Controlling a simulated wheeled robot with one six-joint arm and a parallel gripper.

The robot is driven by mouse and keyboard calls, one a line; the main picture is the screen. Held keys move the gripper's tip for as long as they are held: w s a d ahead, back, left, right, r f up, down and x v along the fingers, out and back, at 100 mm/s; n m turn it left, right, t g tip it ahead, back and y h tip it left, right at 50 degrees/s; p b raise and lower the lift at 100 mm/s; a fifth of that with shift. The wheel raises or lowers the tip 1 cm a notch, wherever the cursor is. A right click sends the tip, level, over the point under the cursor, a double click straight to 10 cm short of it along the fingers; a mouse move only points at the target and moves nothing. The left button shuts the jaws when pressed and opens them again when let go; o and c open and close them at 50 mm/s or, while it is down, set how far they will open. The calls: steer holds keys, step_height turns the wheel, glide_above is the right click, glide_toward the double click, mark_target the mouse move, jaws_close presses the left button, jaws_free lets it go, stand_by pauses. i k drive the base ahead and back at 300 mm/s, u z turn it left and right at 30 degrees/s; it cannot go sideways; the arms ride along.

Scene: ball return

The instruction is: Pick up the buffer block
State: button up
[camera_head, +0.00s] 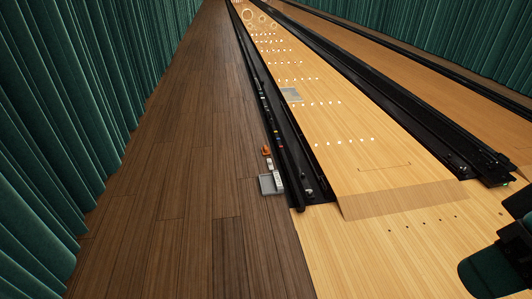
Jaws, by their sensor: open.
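I cannot clearly pick out the buffer block at this size. A grey shallow tray (265,186) sits on the dark wood floor beside the left gutter of the near lane. Just behind it are a small whitish block-like thing (270,162) and a small orange thing (267,150). Several small dark and pale items lie along the black gutter edge, too small to name.
A pale lane (385,185) with rows of white dots runs into the distance, with a grey flat panel (291,95) on it. Black gutters flank it. Dark wood floor (180,190) at left is open up to green curtains (60,120).

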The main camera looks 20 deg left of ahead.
mark_target(266, 150)
steer(key=u, duration=0.2)
steer(key=i, duration=0.4)
steer(key=u, duration=1.2)
steer(key=i, duration=1.95)
steer(key=u, duration=0.55)
steer(key=i, duration=2.1)
steer(key=z, duration=1)
steer(key=i, duration=1.1)
steer(key=z, duration=1.45)
steer(key=i, duration=0.55)
steer(key=z, duration=0.35)
